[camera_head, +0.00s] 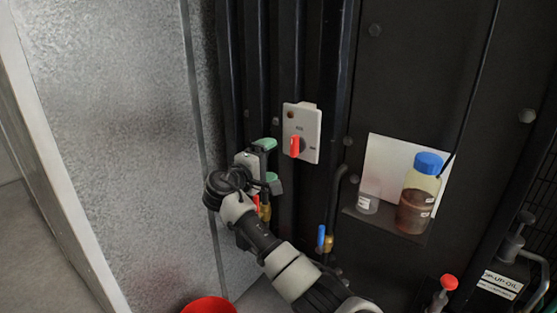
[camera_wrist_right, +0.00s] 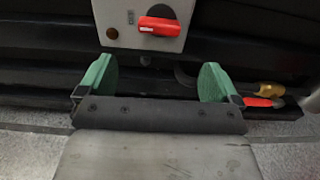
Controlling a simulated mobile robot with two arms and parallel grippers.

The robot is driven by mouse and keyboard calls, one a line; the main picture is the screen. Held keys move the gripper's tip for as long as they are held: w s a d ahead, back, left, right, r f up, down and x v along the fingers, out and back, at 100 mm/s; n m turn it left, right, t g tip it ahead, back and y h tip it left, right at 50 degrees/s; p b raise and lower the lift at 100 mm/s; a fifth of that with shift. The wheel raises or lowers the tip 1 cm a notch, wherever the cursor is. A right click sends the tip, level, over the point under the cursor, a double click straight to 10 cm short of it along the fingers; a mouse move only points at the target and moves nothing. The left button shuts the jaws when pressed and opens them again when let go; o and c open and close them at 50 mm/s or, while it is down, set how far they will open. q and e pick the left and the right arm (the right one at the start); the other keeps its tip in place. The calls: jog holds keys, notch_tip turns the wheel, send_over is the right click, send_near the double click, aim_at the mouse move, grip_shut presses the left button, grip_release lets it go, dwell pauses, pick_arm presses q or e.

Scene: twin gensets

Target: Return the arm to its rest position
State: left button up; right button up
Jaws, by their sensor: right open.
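My right gripper (camera_head: 270,164) has green fingers, which are apart with nothing between them. It is in front of the dark ribbed panel, just left of and below a grey switch box (camera_head: 301,131) with a red rotary knob (camera_head: 295,146). In the right wrist view the open fingers (camera_wrist_right: 156,84) point toward the box (camera_wrist_right: 120,38), and the red knob (camera_wrist_right: 160,26) lies beyond them, apart from them. My right arm reaches up from the bottom of the head view. My left gripper is not in view.
A red-handled valve (camera_head: 255,203) is just below my right gripper; a blue-handled one (camera_head: 321,237) is further right. A bottle of brown liquid with a blue cap (camera_head: 428,163) and a small cup (camera_head: 367,203) stand on a ledge. A red container (camera_head: 208,306) shows at the bottom.

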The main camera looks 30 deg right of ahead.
jog(key=shift+s+a, duration=0.2)
jog(key=shift+a, duration=0.15)
